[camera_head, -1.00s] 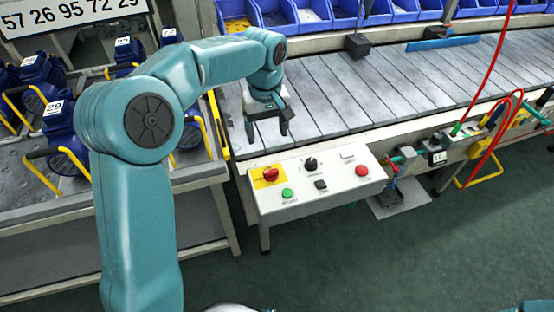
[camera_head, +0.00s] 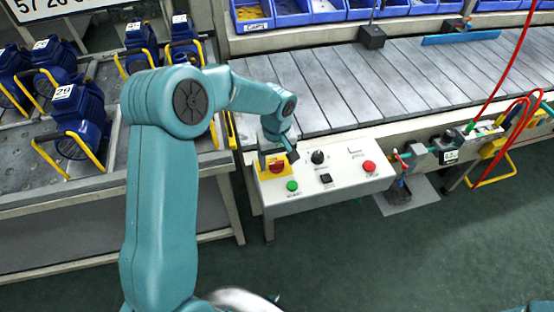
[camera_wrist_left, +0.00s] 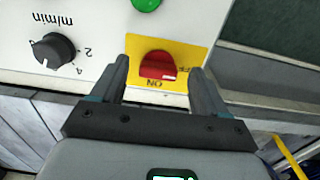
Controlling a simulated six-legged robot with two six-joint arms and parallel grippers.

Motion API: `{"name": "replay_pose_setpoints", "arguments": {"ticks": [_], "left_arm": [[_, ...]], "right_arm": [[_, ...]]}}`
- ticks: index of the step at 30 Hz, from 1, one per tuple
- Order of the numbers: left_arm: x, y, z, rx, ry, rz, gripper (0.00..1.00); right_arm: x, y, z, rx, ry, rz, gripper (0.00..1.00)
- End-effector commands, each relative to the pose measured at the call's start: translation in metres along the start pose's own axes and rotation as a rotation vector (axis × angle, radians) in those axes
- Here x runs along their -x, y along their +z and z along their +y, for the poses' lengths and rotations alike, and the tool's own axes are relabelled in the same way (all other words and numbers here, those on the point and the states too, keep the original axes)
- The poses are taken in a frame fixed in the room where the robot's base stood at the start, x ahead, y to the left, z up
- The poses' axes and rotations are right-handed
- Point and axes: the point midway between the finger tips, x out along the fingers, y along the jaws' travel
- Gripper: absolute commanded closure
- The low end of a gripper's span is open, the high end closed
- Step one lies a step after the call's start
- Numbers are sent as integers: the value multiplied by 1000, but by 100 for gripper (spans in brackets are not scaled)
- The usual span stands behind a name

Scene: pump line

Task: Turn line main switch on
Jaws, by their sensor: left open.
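The line main switch (camera_wrist_left: 157,68) is a red rotary knob on a yellow plate on the white control panel (camera_head: 335,185). In the wrist view, part of OFF and the word ON are readable on the plate. In the head view, the switch (camera_head: 277,167) is partly covered by my left gripper (camera_head: 278,160). In the left wrist view, my left gripper (camera_wrist_left: 157,80) is open, with one finger on each side of the red knob and gaps between. Whether the fingertips are level with the knob is hard to tell. My right gripper is not in view.
The panel also holds a green button (camera_head: 292,186), a black dial (camera_head: 318,157), a black button (camera_head: 326,179) and a red button (camera_head: 369,166). The slatted conveyor (camera_head: 370,85) lies behind. Blue pumps (camera_head: 75,115) with yellow handles stand on the left bench. Green floor in front is clear.

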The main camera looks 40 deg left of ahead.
Motion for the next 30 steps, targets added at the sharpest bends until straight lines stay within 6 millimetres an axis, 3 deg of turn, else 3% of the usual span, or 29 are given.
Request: {"name": "replay_pose_setpoints", "arguments": {"ticks": [12,17,30], "left_arm": [[-10,-1,2,0,0,0,29],[-10,-1,2,0,1,0,81],[-10,-2,1,-77,1,2,82]], "right_arm": [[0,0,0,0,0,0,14],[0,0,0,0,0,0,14],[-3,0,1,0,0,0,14]]}}
